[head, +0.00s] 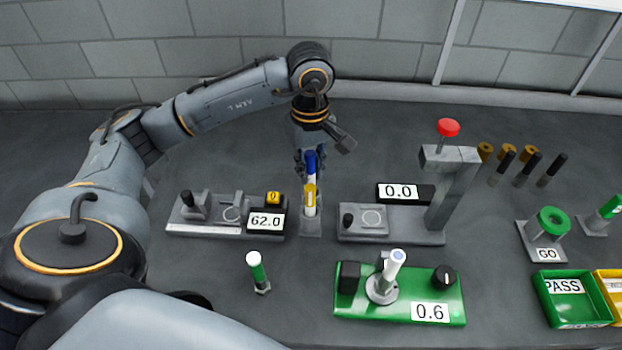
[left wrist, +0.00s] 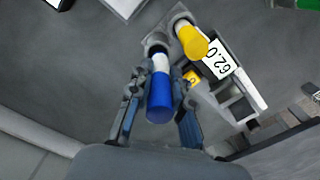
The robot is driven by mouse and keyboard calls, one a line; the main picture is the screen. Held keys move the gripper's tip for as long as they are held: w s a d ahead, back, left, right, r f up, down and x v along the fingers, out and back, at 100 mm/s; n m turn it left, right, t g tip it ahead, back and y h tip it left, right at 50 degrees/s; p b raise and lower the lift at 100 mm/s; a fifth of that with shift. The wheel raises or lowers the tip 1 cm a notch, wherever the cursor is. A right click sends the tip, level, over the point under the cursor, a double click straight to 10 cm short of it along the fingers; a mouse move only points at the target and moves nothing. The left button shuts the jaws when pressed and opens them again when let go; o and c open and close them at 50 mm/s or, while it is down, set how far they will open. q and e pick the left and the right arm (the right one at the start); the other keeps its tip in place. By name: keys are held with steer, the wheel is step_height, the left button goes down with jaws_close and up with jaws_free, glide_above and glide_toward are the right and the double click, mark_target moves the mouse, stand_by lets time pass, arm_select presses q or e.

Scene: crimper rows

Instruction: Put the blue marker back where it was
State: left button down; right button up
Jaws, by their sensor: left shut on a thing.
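The blue marker (head: 310,161), blue with a white lower part, is upright between the fingers of my left gripper (head: 308,168). The left wrist view also shows the blue marker (left wrist: 160,98), with the gripper's fingers (left wrist: 160,112) on either side of it. Its white end lines up with a round opening of a small grey holder (head: 311,228); I cannot tell how far in it is. A yellow marker (head: 310,198) stands in the holder's other opening, in front of the blue one, and also shows in the left wrist view (left wrist: 193,42). My right gripper is not in view.
A scale-like device reading 62.0 (head: 190,228) stands left of the holder, and a press with a red knob (head: 447,128) stands right. Green (head: 580,312) and yellow bins sit far right.

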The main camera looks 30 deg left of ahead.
mark_target(311, 181)
arm_select(q)
steer(key=shift+w+f, duration=0.1)
steer(key=shift+f, duration=0.3)
step_height(311, 181, down, 3)
steer(key=shift+w+f+p, duration=0.1)
steer(key=shift+p, duration=0.35)
steer(key=shift+f+b, duration=0.2)
steer(key=shift+b, duration=0.1)
steer(key=c, duration=1.2)
jaws_free()
steer(key=shift+r, duration=0.1)
